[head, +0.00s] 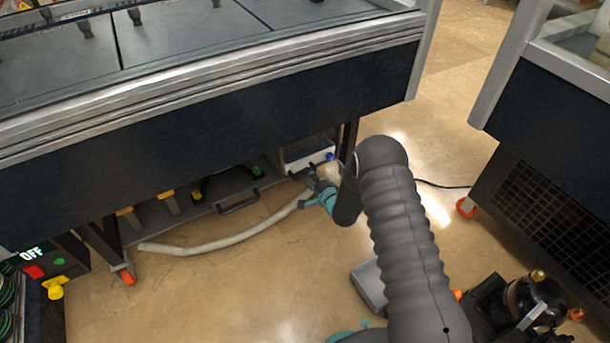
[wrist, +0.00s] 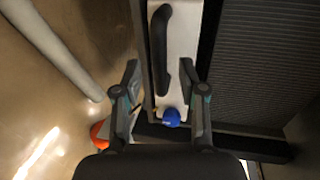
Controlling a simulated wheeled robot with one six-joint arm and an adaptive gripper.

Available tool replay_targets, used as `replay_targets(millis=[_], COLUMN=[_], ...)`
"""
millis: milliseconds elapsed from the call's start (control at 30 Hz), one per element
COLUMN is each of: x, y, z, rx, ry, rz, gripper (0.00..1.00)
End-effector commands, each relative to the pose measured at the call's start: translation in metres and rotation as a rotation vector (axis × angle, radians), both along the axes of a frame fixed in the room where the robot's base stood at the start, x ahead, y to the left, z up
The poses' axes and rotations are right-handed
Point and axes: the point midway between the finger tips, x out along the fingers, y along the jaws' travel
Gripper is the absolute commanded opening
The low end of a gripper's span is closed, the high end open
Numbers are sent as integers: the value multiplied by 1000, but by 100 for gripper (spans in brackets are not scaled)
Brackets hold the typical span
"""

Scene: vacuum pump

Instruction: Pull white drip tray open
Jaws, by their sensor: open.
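The white drip tray (head: 308,155) sits low under the dark cabinet in the head view, partly hidden by my gripper and arm. In the wrist view the white front of the tray (wrist: 184,40) carries a black handle (wrist: 172,62) and a blue knob (wrist: 171,117) near its lower end. The blue knob also shows in the head view (head: 330,156). My gripper (head: 317,188) is open in front of the tray. In the wrist view my gripper (wrist: 164,84) has one finger on each side of the handle's line, with nothing held. Contact with the handle cannot be told.
A pale hose (head: 225,240) lies curved on the floor, left of my gripper. A grey drawer with a black handle (head: 238,202) is left of the tray. A second dark cabinet (head: 555,130) stands at the right. Floor between is mostly open, with a black cable.

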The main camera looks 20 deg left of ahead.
Motion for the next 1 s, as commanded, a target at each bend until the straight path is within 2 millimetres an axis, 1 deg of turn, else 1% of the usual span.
replay_targets(millis=[100, 200, 567, 600, 667, 700, 733, 767, 1000], x=[9, 14, 17, 17, 17, 17, 17, 17, 16], y=[12, 17, 20, 20, 20, 20, 20, 20, 22], z=[-4, -5, -6, -6, -6, -6, -6, -6, -6], rx=[-1, -1, -1, -1, -1, -1, -1, -1, -1], ry=[-1, -1, 1, 0, 0, 0, 0, 0, 0], rz=[1, 1, 1, 1, 1, 1, 1, 1, 2], gripper=[41, 41, 41, 36, 21, 11, 4, 0, 0])
